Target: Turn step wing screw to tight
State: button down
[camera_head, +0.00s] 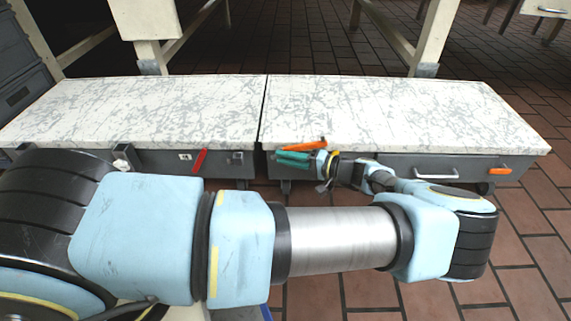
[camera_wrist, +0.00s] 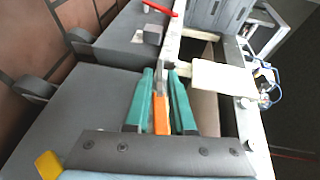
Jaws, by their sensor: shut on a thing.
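The step is a pair of low grey units with marbled white tops (camera_head: 360,105), set side by side. An orange handle (camera_head: 303,146), which looks like the wing screw, is at the front of the right unit near the seam. My gripper (camera_head: 280,158) has teal fingers and reaches in from the right along the front. In the wrist view my gripper (camera_wrist: 160,76) has its fingers on both sides of the orange handle (camera_wrist: 161,118) and is shut on it. The screw's threaded part is hidden, so I cannot tell how tight it is.
A red handle (camera_head: 200,161) is on the left unit's front and also shows in the wrist view (camera_wrist: 160,8). Another orange piece (camera_head: 500,171) and a metal pull handle (camera_head: 433,174) are on the right unit. Brick floor (camera_head: 340,290) lies in front.

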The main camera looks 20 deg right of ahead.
jog(key=shift+a+f+m+t+y+b, duration=0.1)
jog(key=shift+f+m+t+y+b, duration=0.2)
jog(key=shift+t+y+b, duration=0.3)
jog(key=shift+a+r, duration=0.1)
jog(key=c, duration=1)
grip_release()
jog(key=shift+o, duration=0.2)
jog(key=p+v, duration=0.1)
jog(key=v, duration=1)
